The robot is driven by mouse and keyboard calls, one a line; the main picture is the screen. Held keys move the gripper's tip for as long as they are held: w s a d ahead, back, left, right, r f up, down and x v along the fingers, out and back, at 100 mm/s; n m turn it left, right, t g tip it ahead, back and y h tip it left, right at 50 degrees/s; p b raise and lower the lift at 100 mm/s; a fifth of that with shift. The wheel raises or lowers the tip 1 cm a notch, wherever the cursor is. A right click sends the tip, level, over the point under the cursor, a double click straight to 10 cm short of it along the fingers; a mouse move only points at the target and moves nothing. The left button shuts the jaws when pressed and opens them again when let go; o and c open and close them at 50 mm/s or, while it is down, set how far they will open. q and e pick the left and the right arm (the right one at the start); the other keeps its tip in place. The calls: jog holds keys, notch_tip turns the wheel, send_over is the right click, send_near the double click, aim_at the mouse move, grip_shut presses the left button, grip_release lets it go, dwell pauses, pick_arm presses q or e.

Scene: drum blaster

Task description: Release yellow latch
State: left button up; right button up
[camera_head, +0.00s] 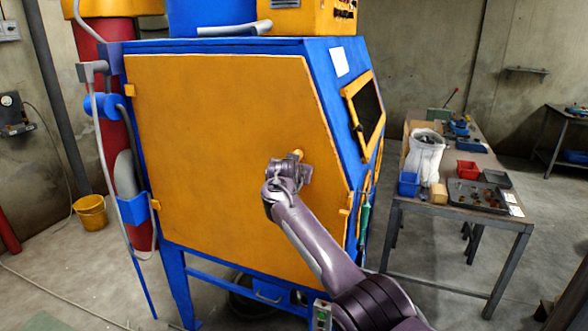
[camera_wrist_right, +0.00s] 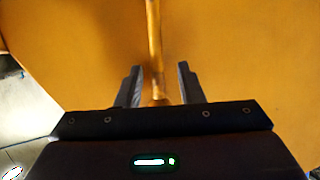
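The yellow latch (camera_head: 299,153) is on the side panel of the blue and yellow blaster cabinet (camera_head: 220,130), mostly hidden behind my gripper in the head view. In the right wrist view the latch (camera_wrist_right: 154,45) is a narrow upright bar against the yellow panel. My right gripper (camera_wrist_right: 158,88) is open, with one finger on each side of the bar's lower part. Gaps show between the fingers and the bar. In the head view my right gripper (camera_head: 290,165) is close to the panel; whether it touches the panel is unclear. My left gripper is not in view.
A workbench (camera_head: 460,205) with red and blue bins, a dark tray and a white bag stands to the right. A yellow bucket (camera_head: 91,213) stands on the floor at left. Hoses and a red cylinder run along the cabinet's left side.

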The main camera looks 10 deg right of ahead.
jog(key=shift+s, duration=0.1)
jog(key=b+v, duration=0.2)
jog(key=v, duration=0.5)
jog(key=shift+s+b, duration=0.25)
jog(key=shift+b, duration=0.15)
jog(key=shift+a+r, duration=0.1)
jog(key=shift+r, duration=0.05)
